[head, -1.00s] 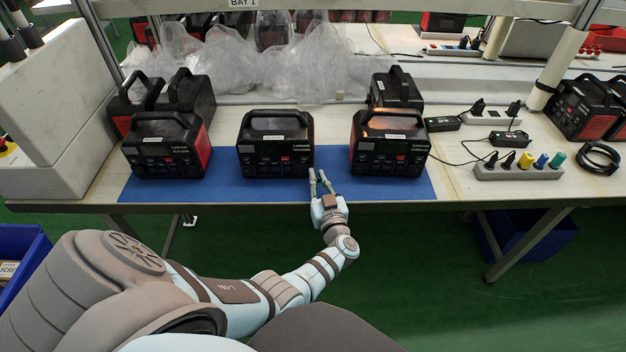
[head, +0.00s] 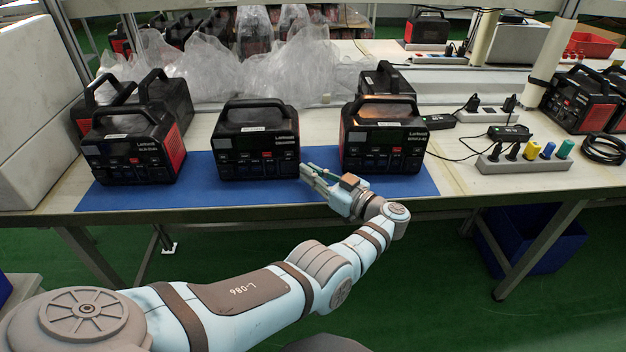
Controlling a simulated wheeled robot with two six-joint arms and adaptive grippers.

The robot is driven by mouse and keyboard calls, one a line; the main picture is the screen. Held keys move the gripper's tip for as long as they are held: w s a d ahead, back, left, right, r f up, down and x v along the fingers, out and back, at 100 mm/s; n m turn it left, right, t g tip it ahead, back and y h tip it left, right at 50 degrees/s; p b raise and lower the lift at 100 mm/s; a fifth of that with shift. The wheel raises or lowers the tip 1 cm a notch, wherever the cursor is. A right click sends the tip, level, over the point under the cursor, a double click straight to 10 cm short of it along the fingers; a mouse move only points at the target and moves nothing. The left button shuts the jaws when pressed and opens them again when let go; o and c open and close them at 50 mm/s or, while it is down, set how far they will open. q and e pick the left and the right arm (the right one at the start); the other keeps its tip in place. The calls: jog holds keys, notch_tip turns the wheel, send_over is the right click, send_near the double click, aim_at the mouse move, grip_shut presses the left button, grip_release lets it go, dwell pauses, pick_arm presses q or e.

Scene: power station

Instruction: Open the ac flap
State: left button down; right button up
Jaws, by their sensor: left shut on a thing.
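Three black power stations stand in a row on the blue mat (head: 205,198): a left one (head: 130,152), a middle one (head: 257,142) and a right one (head: 383,137). Each has a top handle and a front panel with small sockets and flaps. My left gripper (head: 304,172) is at the lower right front corner of the middle station, pointing left. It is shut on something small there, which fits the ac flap. The flap itself is too small and too covered by the fingers to tell how far it stands open. My right gripper is not in view.
More power stations stand behind the row and at the far right (head: 583,100). Clear plastic bags (head: 285,72) lie behind. A power strip (head: 525,160) with coloured plugs, adapters and cables lies to the right. The mat's front strip is free.

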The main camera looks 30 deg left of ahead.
pick_arm(q)
jog(key=shift+a, duration=0.1)
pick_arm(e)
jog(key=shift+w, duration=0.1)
pick_arm(q)
jog(key=c, duration=1.7)
grip_release()
jog(key=shift+a, duration=0.15)
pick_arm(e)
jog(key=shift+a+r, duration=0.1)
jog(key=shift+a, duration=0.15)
pick_arm(q)
jog(key=shift+d, duration=0.35)
jog(key=d, duration=0.3)
jog(key=s+d, duration=0.1)
jog(key=d, duration=0.3)
jog(key=shift+s, duration=0.15)
jog(key=shift+a, duration=0.1)
